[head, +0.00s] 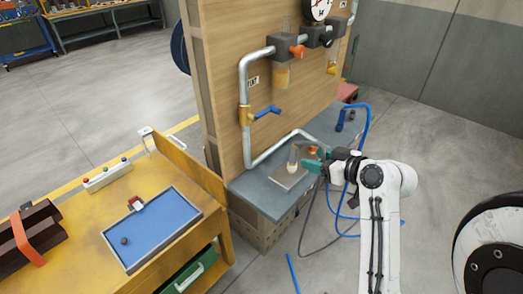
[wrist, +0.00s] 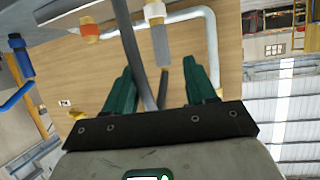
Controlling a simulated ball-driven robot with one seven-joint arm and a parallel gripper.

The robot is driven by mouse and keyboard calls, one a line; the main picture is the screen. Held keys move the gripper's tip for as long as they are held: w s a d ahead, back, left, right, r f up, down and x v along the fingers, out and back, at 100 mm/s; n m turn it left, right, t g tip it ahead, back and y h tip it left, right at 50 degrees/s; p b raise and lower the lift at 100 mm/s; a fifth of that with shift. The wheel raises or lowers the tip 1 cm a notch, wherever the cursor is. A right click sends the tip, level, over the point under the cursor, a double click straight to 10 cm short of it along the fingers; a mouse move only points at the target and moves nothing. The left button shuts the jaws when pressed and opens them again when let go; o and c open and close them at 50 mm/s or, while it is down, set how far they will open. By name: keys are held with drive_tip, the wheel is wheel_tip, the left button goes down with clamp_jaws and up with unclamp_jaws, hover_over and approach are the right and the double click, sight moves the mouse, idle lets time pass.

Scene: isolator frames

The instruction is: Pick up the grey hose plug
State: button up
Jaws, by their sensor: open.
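The grey hose plug (head: 293,154) stands on a small metal plate on the bench beside the wooden panel, with a pale tip at its lower end. In the wrist view the plug (wrist: 160,46) shows as a grey body with a pale end, just beyond the space between my fingertips. My gripper (head: 313,163) is just to the right of the plug in the head view, its green fingers pointing at it. In the wrist view my gripper (wrist: 160,68) is open, one finger on each side. Whether a finger touches the plug or its hose I cannot tell.
A red-orange knob (head: 313,149) sits close behind the plug. A metal pipe (head: 243,85) with a blue-handled valve (head: 266,111) runs on the panel. A blue hose (head: 366,125) loops behind my arm. The yellow workbench (head: 82,245) with a blue tray (head: 155,235) is at left.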

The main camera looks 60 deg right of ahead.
sight(297, 153)
drive_tip(key=x, duration=0.4)
drive_tip(key=p+x, duration=0.1)
drive_tip(key=x, duration=0.1)
drive_tip(key=shift+w+d+r, duration=0.1)
drive_tip(key=shift+w+r, duration=0.15)
drive_tip(key=shift+w, duration=0.1)
drive_tip(key=shift+p+x, duration=0.5)
drive_tip(key=shift+x, duration=1.65)
drive_tip(key=c, duration=1)
